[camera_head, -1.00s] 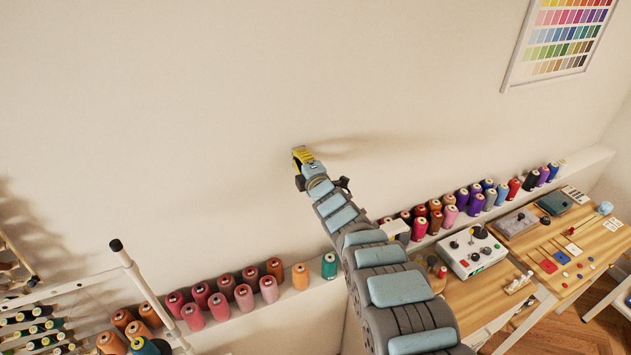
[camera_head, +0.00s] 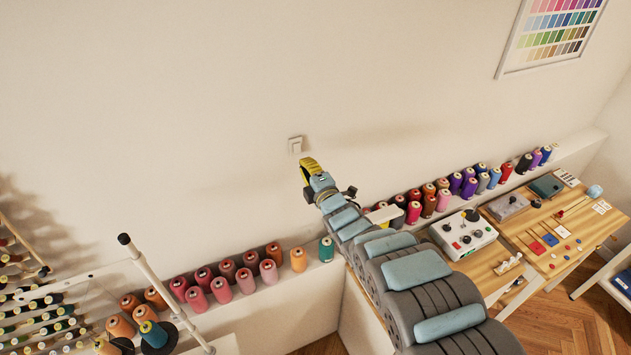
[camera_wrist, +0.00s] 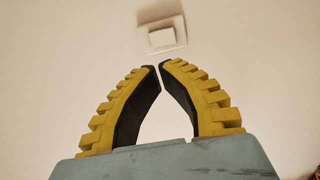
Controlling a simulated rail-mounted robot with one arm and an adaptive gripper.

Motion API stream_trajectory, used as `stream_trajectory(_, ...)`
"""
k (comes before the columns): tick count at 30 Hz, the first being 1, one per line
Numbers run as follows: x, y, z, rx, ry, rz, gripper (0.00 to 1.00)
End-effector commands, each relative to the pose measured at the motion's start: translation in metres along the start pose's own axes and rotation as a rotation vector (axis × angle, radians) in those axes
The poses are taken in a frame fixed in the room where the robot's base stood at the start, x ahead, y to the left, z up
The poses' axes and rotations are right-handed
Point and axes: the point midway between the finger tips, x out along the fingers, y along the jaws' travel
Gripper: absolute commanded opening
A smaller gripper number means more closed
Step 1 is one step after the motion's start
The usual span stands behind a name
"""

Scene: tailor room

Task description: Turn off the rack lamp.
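A small white wall switch (camera_head: 295,145) with a square rocker is on the bare wall. It also shows in the wrist view (camera_wrist: 161,38), just beyond my fingertips. My gripper (camera_head: 306,162) is below and slightly right of the switch in the head view. In the wrist view my yellow-and-black gripper (camera_wrist: 157,67) has its fingertips almost together, with nothing held between them. I see a gap between the tips and the switch plate in the picture; I cannot tell the depth. No lamp is clearly in view; the thread rack (camera_head: 140,262) is at the left.
A white ledge (camera_head: 318,272) with several thread cones runs along the wall below. A wooden table (camera_head: 490,265) at the right carries a control box (camera_head: 463,236) and small items. A colour chart (camera_head: 550,35) hangs at the upper right. The wall around the switch is clear.

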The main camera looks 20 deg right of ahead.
Motion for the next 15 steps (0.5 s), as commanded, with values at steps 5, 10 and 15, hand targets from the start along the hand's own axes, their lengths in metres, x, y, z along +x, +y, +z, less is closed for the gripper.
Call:
stream_trajectory(5,-0.016,-0.003,0.002,-0.003,-0.002,-0.003,0.00)
stream_trajectory(10,-0.031,-0.005,0.002,-0.005,-0.003,-0.004,0.00)
stream_trajectory(15,-0.045,-0.004,0.003,-0.002,-0.004,-0.002,0.00)
